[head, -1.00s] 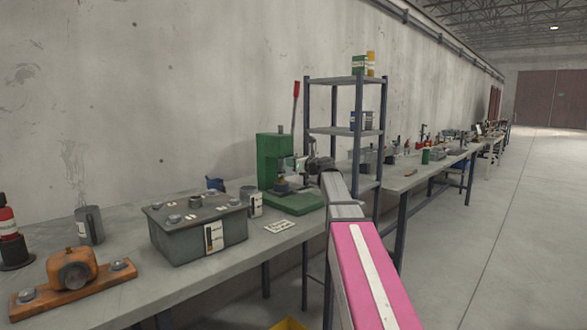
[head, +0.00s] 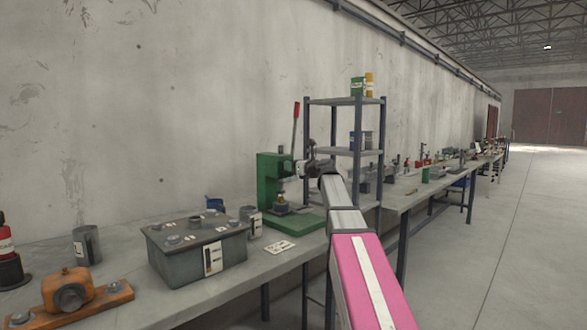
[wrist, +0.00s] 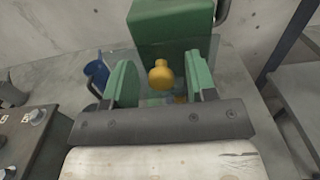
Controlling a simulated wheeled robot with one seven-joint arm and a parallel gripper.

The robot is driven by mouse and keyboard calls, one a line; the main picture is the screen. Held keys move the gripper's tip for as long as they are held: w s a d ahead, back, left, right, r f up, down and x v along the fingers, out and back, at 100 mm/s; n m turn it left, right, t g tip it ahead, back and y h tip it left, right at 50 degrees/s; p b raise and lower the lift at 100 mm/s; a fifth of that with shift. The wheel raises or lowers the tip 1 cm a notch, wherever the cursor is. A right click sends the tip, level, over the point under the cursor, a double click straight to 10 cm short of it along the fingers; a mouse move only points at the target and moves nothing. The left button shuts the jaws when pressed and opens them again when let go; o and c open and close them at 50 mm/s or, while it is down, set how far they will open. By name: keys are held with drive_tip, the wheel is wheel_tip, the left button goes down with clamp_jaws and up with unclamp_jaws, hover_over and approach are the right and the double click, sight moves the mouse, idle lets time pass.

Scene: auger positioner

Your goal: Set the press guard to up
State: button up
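The green press (head: 268,182) stands on the bench, with a red lever (head: 296,112) rising above it. In the wrist view its green body (wrist: 172,25) fills the top middle. The press guard looks like a faint clear panel (wrist: 147,56) in front of the press, with a yellow knob (wrist: 160,75); its exact position is hard to tell. My gripper (wrist: 160,82) is open, with one green finger on each side of the knob. I see gaps on both sides, and cannot tell the depth between them. In the head view my gripper (head: 299,168) is at the press's front, small and partly unclear.
A grey metal box (head: 197,248) and a label card (head: 280,247) are on the bench left of and before the press. A blue container (wrist: 97,72) lies left of my gripper. A shelf rack (head: 345,101) stands close on the right.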

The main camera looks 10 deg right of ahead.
drive_tip(key=shift+s+f, duration=0.1)
drive_tip(key=v, duration=1)
drive_tip(key=shift+s+d, duration=0.2)
drive_tip(key=shift+s, duration=0.05)
